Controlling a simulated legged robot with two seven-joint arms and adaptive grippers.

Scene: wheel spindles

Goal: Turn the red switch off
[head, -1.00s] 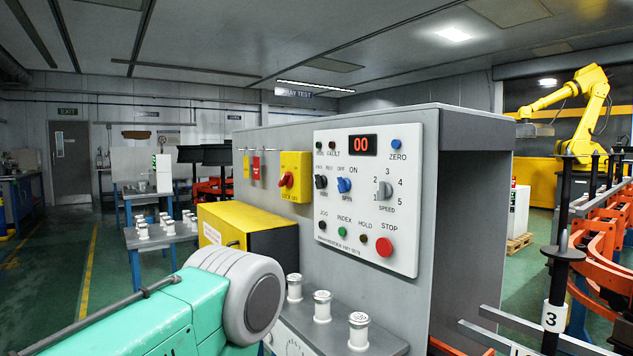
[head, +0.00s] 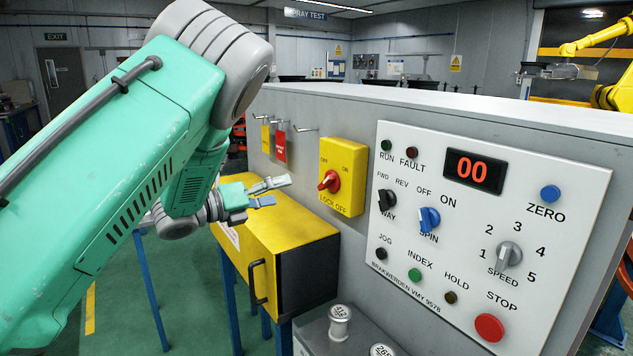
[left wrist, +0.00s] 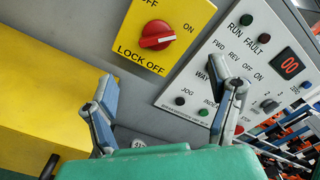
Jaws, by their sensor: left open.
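The red switch (head: 329,181) is a rotary knob on a yellow lock-off box (head: 349,158) on the grey panel. It also shows in the left wrist view (left wrist: 156,34), where its handle lies slanted with one end towards the ON label. My left gripper (head: 278,191) is open and empty, left of the yellow box, with its fingers pointing towards it. In the left wrist view its two fingers (left wrist: 172,84) are wide apart below the switch, with nothing between them. The right gripper is not in view.
A white control panel (head: 480,300) with knobs and buttons is right of the switch. A red tag (head: 281,146) and a yellow tag (head: 265,138) hang on hooks to its left. A yellow cabinet (head: 290,235) and metal spindles (head: 340,322) stand below.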

